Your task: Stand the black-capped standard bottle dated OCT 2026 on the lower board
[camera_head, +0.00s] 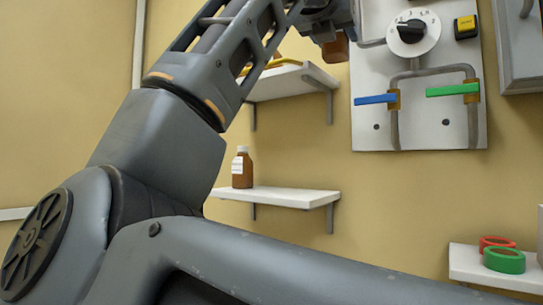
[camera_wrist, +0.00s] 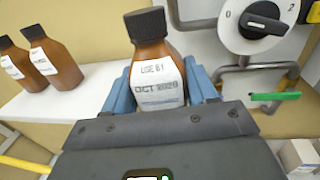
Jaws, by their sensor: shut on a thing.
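A brown bottle with a black cap (camera_wrist: 157,65) stands between the blue fingers of my gripper (camera_wrist: 163,90) in the wrist view. Its label reads USE BY OCT and a year whose last digit is unclear. My gripper is shut on it. In the head view my gripper is mostly cut off at the top edge, and the base of the held bottle (camera_head: 336,48) shows below it, to the right of the upper board. The lower board (camera_head: 285,198) is a white wall shelf below. A brown bottle with a pale cap (camera_head: 242,168) stands at its left; its right part is bare.
Two more black-capped brown bottles (camera_wrist: 50,58) stand on the upper board (camera_wrist: 95,97), left of my gripper. A wall panel (camera_head: 378,70) with a dial, a blue lever and a green lever is close on the right. Red and green rings (camera_head: 503,259) lie on a right-hand shelf.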

